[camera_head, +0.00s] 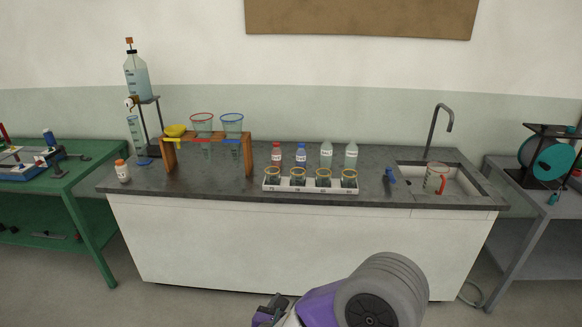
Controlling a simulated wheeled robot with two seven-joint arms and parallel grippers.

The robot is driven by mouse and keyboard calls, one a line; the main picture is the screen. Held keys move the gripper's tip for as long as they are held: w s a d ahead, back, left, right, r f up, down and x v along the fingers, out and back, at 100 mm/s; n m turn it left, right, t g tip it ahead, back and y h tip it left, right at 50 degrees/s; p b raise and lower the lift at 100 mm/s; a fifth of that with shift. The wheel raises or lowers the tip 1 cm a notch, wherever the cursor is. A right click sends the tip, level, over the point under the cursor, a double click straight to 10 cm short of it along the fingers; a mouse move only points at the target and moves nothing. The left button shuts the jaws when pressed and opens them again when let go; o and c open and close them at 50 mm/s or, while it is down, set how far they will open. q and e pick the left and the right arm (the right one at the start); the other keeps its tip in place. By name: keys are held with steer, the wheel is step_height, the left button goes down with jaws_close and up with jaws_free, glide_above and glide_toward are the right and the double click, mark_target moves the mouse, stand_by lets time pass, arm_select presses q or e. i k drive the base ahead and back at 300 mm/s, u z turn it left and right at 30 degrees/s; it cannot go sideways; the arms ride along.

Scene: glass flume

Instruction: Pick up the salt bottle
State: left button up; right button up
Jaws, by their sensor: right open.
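A small white bottle with an orange cap (122,171) stands upright on the left end of the dark bench top. It looks like the salt bottle, but its label is too small to read. My right gripper (268,311) is low at the bottom middle, in front of the bench and well away from the bottle. It is open, with nothing visible in it. My left gripper is not in view.
The dark bench top (222,184) bears a wooden stand (249,158) with funnels, and a white rack (312,186) of small beakers before several bottles. A sink with a tap (434,130) is at right. A green table (75,181) stands left. The bench front is clear.

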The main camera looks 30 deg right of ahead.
mark_target(326, 149)
steer(key=z, duration=0.75)
steer(key=i, duration=0.65)
steer(key=z, duration=1.1)
steer(key=i, duration=1.35)
steer(key=u, duration=1)
steer(key=i, duration=0.7)
steer(key=u, duration=0.8)
